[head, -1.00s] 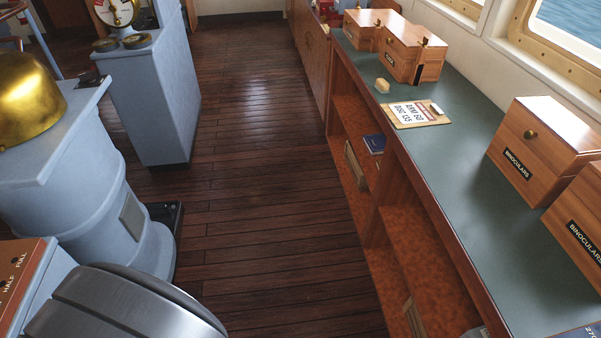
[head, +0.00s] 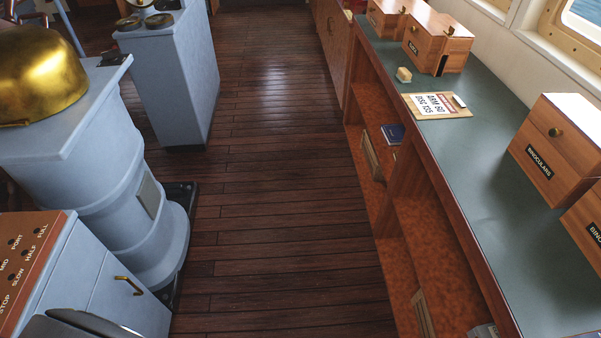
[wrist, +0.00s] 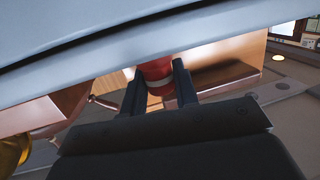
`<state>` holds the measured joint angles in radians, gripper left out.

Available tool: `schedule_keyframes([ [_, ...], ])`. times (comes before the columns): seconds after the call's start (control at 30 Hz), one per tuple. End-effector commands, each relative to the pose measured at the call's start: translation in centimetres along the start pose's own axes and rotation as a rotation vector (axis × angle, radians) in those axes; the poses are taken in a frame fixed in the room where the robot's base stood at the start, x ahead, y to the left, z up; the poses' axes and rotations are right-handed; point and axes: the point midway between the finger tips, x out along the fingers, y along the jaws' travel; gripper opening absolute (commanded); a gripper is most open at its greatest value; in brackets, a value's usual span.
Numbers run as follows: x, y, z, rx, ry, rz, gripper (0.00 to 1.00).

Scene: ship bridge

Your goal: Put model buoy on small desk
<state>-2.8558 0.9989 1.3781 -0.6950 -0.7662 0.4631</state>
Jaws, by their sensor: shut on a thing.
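In the wrist view my gripper (wrist: 158,90) is shut on a red thing with a pale band, which I take to be the model buoy (wrist: 156,70). The buoy sits between the two dark fingers. Its upper part is hidden behind a pale blue-grey surface that crosses the top of the view. Neither gripper nor buoy shows in the head view. I cannot make out a small desk for certain in either view.
A long green-topped counter (head: 478,190) runs along the right, with wooden boxes (head: 556,145), a clipboard (head: 436,105) and shelves below. Grey-blue consoles (head: 110,190) stand at left. The plank floor (head: 280,200) between is clear.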

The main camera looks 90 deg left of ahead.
Motion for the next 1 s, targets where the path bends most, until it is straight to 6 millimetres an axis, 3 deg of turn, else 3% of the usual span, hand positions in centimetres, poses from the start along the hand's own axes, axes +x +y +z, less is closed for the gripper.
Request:
schedule_keyframes([
  [0.27,0.0,0.0,0.3,0.000,0.000,0.000,0.03],
  [0.3,0.0,0.0,0.2,0.000,0.001,0.000,0.33],
  [0.4,0.0,0.0,0.2,0.000,0.001,0.000,0.49],
  [0.77,-0.2,0.0,-0.2,0.000,0.002,0.000,0.49],
  [1.0,-4.1,0.1,-0.2,0.001,0.001,0.002,0.49],
])
